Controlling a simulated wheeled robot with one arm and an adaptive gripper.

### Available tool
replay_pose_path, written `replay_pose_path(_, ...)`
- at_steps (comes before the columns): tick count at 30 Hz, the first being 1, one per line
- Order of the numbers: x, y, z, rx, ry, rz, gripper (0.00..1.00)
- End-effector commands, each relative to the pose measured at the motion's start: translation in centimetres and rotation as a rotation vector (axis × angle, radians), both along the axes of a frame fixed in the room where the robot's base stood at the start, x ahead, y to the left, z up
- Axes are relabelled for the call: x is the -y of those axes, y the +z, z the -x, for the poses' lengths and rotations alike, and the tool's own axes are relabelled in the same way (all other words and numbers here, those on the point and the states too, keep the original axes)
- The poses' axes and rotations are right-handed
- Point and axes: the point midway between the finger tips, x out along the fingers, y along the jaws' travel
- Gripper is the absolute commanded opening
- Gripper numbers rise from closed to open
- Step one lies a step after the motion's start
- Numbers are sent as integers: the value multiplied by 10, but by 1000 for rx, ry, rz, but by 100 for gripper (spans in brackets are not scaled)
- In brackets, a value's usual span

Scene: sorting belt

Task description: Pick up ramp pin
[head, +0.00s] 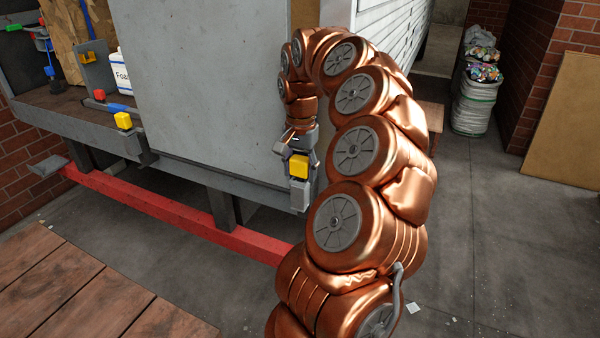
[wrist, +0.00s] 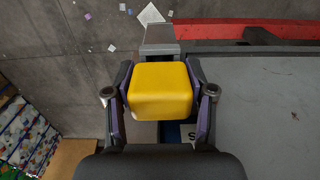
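The ramp pin has a yellow block-shaped head (head: 299,167) on a grey mount at the right edge of the upright grey ramp panel. In the wrist view the yellow head (wrist: 160,90) fills the space between the fingers. My gripper (head: 297,144) is just above the pin in the head view. In the wrist view my gripper (wrist: 160,100) has its two purple-padded fingers spread, one on each side of the head. I cannot tell for sure whether the pads touch it. The lower part of the pin is hidden.
A second yellow-topped pin (head: 123,121) stands left of the ramp panel (head: 200,85). A red beam (head: 170,208) runs low below the ledge. A white bottle (head: 121,75) stands behind. Stacked bags (head: 474,100) stand at the back right.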

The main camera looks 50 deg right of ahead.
Motion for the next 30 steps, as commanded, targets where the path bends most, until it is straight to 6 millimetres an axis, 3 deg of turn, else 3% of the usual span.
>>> replay_pose_path(2,0,0,0,0,0,0,43)
replay_pose_path(13,0,0,0,0,0,0,4)
replay_pose_path(23,1,2,0,1,0,2,4)
replay_pose_path(30,0,23,-1,2,0,2,4)
